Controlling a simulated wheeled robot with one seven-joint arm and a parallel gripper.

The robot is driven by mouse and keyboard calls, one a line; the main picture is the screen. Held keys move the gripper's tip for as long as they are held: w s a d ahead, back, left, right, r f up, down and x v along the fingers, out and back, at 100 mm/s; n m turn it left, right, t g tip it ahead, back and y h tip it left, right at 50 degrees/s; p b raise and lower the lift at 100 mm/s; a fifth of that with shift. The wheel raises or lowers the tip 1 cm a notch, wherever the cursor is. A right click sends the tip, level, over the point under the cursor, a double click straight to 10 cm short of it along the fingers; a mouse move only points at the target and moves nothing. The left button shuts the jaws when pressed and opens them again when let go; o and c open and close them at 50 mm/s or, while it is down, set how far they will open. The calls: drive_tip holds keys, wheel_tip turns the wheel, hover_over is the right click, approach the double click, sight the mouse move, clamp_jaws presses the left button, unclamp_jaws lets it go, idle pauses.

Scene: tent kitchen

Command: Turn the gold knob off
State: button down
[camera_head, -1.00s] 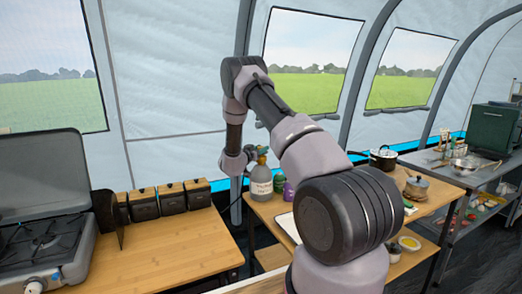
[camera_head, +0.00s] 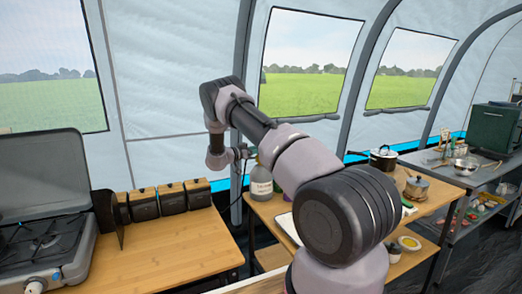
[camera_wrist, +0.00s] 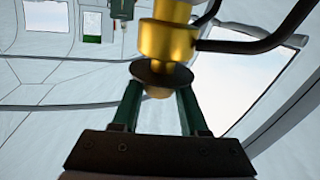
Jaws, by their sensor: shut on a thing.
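The gold knob (camera_wrist: 160,92) shows in the wrist view at the end of a gold valve body (camera_wrist: 168,42), with a dark round disc (camera_wrist: 161,74) between them. My gripper (camera_wrist: 159,100) has its two green fingers on either side of the knob and is shut on it. The knob is too small or hidden to make out there.
A gas stove (camera_head: 45,245) with a raised lid and several dark canisters (camera_head: 172,199) stand on the left counter (camera_head: 165,255). Pots (camera_head: 416,187) stand on the right table. A dark hose (camera_wrist: 250,45) runs from the valve.

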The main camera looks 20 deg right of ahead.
drive_tip(key=shift+c, duration=2.2)
unclamp_jaws()
drive_tip(key=v, duration=1)
drive_tip(key=shift+a, duration=0.4)
drive_tip(key=shift+s, duration=0.1)
